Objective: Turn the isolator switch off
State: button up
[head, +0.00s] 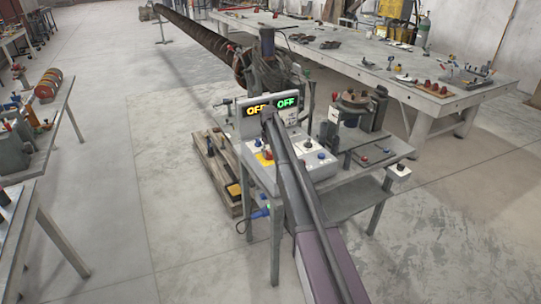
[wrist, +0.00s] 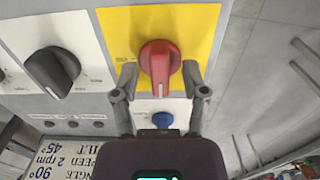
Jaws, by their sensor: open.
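The isolator switch (wrist: 159,58) is a red rotary knob on a yellow plate (wrist: 203,20), seen close up in the wrist view. A white pointer mark on its grip points toward the bottom of that picture. My gripper (wrist: 159,72) is open, with one finger on each side of the knob's lower part. I see gaps beside the knob and no clear grip on it. In the head view the yellow plate (head: 264,159) is on the control box, partly beside my arm; my fingers cannot be made out there.
A black knob (wrist: 52,72) is left of the yellow plate; a blue button (wrist: 162,120) is below it, between my fingers. Two displays reading OFF, one orange (head: 256,110) and one green (head: 287,103), stand behind the controls. A long auger (head: 200,38) lies beyond.

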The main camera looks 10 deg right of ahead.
aim_at(269, 152)
jog(key=shift+m, duration=0.5)
jog(key=m, duration=0.3)
jog(key=shift+m, duration=0.3)
jog(key=m, duration=1.3)
jog(key=shift+m, duration=0.4)
notch_tip(269, 152, up, 14)
jog(key=p, duration=1.4)
jog(key=s+f+n+b, duration=0.3)
jog(key=s, duration=0.8)
jog(key=s+f+n+b, duration=0.3)
jog(key=s+n, duration=0.1)
jog(key=s, duration=0.7)
jog(key=s+f+n+b, duration=0.3)
jog(key=s, duration=0.8)
jog(key=shift+f+n, duration=0.25)
jog(key=shift+n, duration=0.05)
jog(key=shift+w, duration=0.1)
